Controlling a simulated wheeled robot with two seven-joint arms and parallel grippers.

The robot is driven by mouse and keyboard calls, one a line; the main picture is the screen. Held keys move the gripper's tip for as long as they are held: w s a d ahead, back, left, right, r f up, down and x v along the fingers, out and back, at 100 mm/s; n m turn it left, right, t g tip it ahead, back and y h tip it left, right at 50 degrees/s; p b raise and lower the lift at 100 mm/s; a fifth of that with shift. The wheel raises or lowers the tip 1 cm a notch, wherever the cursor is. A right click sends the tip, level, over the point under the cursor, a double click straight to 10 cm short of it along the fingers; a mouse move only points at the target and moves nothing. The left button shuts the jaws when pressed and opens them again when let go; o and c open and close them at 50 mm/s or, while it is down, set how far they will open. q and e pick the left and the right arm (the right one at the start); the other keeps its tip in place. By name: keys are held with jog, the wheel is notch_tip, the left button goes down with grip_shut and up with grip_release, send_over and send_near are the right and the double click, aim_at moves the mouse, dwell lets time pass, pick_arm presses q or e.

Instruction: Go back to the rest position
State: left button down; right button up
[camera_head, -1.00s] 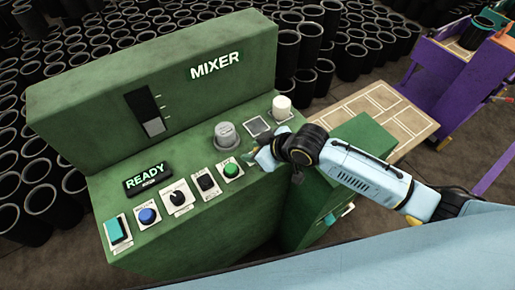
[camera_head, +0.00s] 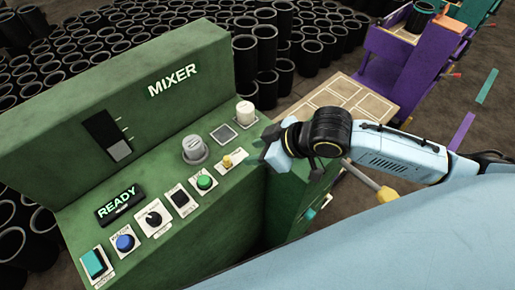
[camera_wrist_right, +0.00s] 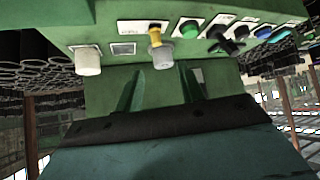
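My right gripper (camera_head: 273,153) hangs beside the right edge of the green mixer panel (camera_head: 222,195), clear of the controls. In the right wrist view its two fingers (camera_wrist_right: 161,88) stand apart with nothing held between them. The switch also shows ahead of the fingers in the wrist view (camera_wrist_right: 156,37). The lit display (camera_head: 118,205) reads READY. My left gripper is not in view.
The panel carries a green button (camera_head: 205,182), a grey knob (camera_head: 194,150), a white knob (camera_head: 246,112) and a blue button (camera_head: 125,242). A tan tray (camera_head: 372,103) and a purple cart (camera_head: 410,62) stand behind my right arm. Many black sleeves (camera_head: 245,60) crowd the floor behind.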

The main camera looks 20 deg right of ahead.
dwell(0.5)
jog(key=s+d+f+m+g+h, duration=0.2)
jog(key=s+d+f+m+h, duration=0.15)
jog(key=s, duration=0.45)
jog(key=s+d+f+m+g+h, duration=0.1)
jog(key=s+d+f+m+h, duration=0.2)
jog(key=s+f, duration=0.35)
jog(key=s+f+g+b, duration=0.1)
jog(key=s+f+b, duration=0.15)
jog(key=f, duration=1.15)
jog(key=s+f+b, duration=0.1)
jog(key=f+b, duration=0.2)
jog(key=f, duration=1.1)
jog(key=s+d+f+g+b, duration=0.1)
jog(key=s+d+f+b, duration=0.2)
jog(key=s+f, duration=1.3)
notch_tip(320, 180, down, 4)
jog(key=shift+r+g+b, duration=0.25)
jog(key=shift+g+b, duration=0.05)
jog(key=shift+b, duration=0.85)
